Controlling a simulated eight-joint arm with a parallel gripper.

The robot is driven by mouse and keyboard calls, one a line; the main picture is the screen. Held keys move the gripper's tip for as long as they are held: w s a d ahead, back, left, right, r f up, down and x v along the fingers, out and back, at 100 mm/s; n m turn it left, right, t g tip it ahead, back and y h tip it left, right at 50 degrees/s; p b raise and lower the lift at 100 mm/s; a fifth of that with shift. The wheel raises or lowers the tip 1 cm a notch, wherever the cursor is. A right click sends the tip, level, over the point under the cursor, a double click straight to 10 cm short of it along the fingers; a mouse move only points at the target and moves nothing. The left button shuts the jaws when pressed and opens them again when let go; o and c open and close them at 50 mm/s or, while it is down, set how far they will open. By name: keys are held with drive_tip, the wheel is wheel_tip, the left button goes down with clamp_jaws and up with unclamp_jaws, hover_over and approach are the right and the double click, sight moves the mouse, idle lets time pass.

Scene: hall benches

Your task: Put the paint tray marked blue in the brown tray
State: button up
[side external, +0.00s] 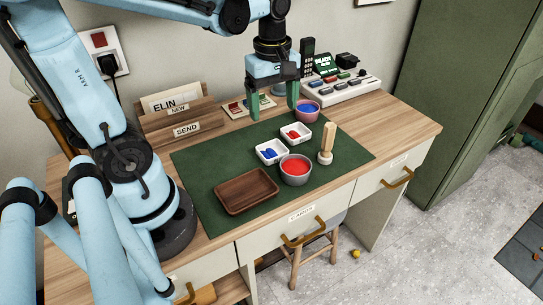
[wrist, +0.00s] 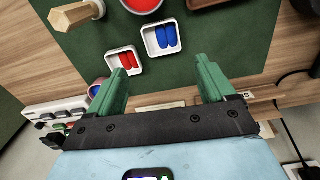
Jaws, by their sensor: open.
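The white paint tray with blue (side external: 272,152) sits on the green mat, and it also shows in the wrist view (wrist: 162,38). A matching white tray with red (side external: 295,133) stands just behind it, seen in the wrist view (wrist: 124,61) too. My gripper (side external: 273,112) is open and empty, pointing down above the back of the mat, behind the two white trays. Its green fingers also show in the wrist view (wrist: 164,80).
A bowl of red (side external: 296,172) stands close to the blue-marked tray, with a wooden-handled stamp (side external: 326,146) to its right. A wooden letter rack (side external: 180,118) stands back left.

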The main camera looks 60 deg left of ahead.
sight(272, 155)
drive_tip(key=shift+n, duration=0.3)
drive_tip(key=shift+a+f, duration=0.2)
drive_tip(key=shift+f, duration=5.9)
drive_tip(key=shift+c, duration=0.3)
drive_tip(key=c, duration=0.9)
drive_tip(key=shift+o, duration=0.2)
drive_tip(key=shift+r, duration=0.2)
